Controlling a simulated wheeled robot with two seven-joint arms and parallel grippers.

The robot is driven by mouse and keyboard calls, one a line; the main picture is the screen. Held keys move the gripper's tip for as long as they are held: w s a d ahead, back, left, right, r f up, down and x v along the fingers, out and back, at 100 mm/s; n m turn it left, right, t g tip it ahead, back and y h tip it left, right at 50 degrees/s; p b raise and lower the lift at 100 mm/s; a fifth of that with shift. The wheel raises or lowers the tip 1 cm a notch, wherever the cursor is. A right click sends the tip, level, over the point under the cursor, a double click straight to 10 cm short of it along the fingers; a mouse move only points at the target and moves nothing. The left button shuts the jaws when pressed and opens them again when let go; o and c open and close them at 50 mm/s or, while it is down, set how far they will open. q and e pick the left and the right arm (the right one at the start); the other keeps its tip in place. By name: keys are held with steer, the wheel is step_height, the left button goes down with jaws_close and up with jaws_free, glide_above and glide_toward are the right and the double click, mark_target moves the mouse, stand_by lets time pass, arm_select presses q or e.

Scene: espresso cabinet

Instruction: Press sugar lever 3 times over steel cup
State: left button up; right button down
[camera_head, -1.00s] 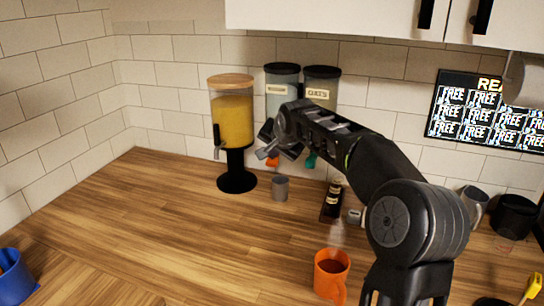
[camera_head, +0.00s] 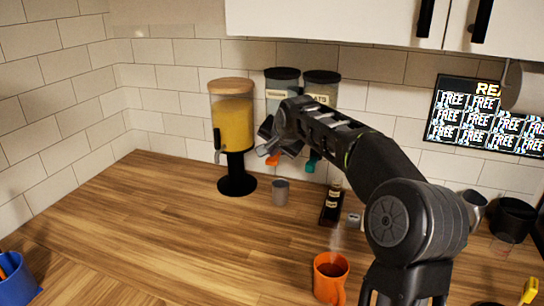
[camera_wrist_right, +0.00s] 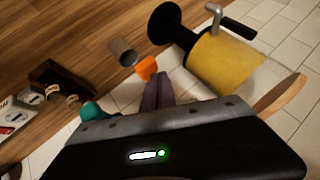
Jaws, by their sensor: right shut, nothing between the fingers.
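The steel cup (camera_head: 281,193) is a small grey cup standing upright on the wooden counter, below two wall canisters. It also shows in the right wrist view (camera_wrist_right: 123,52). The left canister (camera_head: 282,85) has a dark lid, a label too small to read and an orange lever (camera_head: 273,160) above the cup; the lever also shows in the right wrist view (camera_wrist_right: 148,67). My right gripper (camera_head: 268,149) is shut and empty beside this lever, partly covering the canister. In the right wrist view its fingertips are close to the lever; contact is unclear. My left gripper is out of view.
The right canister (camera_head: 321,88) has a teal lever (camera_head: 312,162). A yellow-filled dispenser (camera_head: 232,122) on a black stand is left of the cup. A steaming orange mug (camera_head: 331,276) stands in front, beside my right arm. The left counter is mostly clear.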

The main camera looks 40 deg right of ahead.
mark_target(273, 161)
steer(key=shift+r, duration=0.45)
step_height(273, 161, up, 5)
steer(key=p, duration=0.4)
stand_by(2.6)
